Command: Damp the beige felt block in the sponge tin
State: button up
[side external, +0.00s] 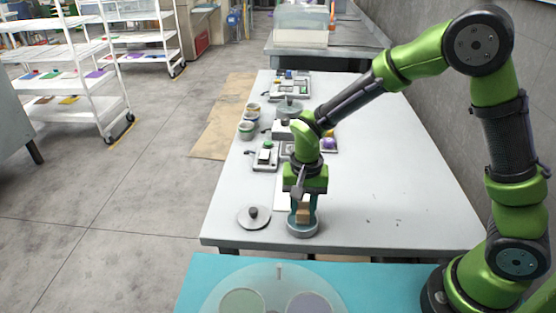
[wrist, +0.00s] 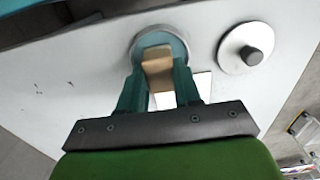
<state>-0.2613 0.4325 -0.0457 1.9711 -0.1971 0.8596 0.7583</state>
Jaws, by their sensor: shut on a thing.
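The beige felt block (side external: 303,213) is between the fingers of my gripper (side external: 303,205), which is shut on it. The block also shows in the wrist view (wrist: 157,66), where its far end lies over the opening of the sponge tin (wrist: 178,45). The round grey tin (side external: 302,229) stands on the near end of the white table, with a blue-green inside. My gripper (wrist: 160,85) points down above the tin. I cannot tell whether the block touches the sponge.
A round lid with a dark knob (side external: 254,215) lies beside the tin; it also shows in the wrist view (wrist: 246,49). A white sheet lies under my gripper. Several pots and small devices (side external: 265,157) stand farther back. The table's right side is clear.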

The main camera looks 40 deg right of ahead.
aim_at(303, 207)
jog(key=shift+f, duration=0.6)
dwell(1.1)
jog(key=shift+r, duration=3.6)
